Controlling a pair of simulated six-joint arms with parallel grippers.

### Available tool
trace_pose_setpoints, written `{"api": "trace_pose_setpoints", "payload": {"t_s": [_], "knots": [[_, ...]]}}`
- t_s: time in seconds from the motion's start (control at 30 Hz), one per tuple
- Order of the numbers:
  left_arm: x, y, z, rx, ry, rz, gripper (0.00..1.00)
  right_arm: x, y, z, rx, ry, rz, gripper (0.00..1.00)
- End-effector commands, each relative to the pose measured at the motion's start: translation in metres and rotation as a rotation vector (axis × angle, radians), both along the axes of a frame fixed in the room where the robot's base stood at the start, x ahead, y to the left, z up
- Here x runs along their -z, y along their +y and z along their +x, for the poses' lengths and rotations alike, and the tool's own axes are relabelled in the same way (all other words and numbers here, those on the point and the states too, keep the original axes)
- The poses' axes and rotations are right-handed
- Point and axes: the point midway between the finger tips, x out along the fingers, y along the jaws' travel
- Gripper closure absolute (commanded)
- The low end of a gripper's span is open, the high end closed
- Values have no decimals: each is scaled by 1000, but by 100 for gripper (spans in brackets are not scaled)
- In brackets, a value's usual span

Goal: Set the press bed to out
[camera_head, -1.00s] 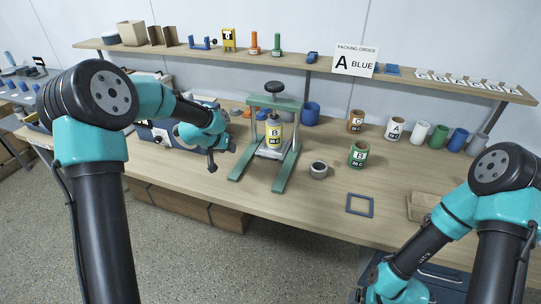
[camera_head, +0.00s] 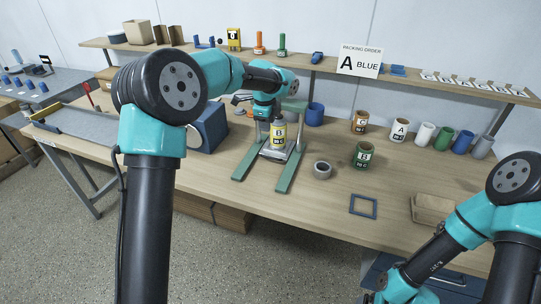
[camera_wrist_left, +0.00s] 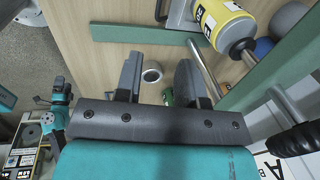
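The press (camera_head: 291,168) has a green frame, two metal posts and a top beam. Its pale metal bed (camera_head: 271,154) lies low between the green feet, under a yellow tin marked B (camera_head: 279,137). The tin also shows in the left wrist view (camera_wrist_left: 222,22), beside a metal post. My left gripper is at the press's top; my left wrist hides most of the beam and the knob in the head view. In the left wrist view my left gripper (camera_wrist_left: 158,75) is open and empty. My right gripper is low at the head view's bottom edge, its fingers unclear.
A grey tape roll (camera_head: 322,170), a green tin (camera_head: 362,155) and a blue square frame (camera_head: 363,205) lie right of the press. A blue box (camera_head: 211,128) stands to its left. The table front between the press and blue frame is clear.

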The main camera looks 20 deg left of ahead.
Motion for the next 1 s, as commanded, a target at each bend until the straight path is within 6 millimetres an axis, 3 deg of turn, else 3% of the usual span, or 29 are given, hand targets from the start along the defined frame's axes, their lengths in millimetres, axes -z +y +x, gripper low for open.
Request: {"api": "trace_pose_setpoints", "payload": {"t_s": [0.27,1.0], "knots": [[22,0,3,-2,3,-1,64,0,0,0,0,0,0,3],[143,-1,26,-2,2,-2,64,0,0,0,0,0,0,3]]}}
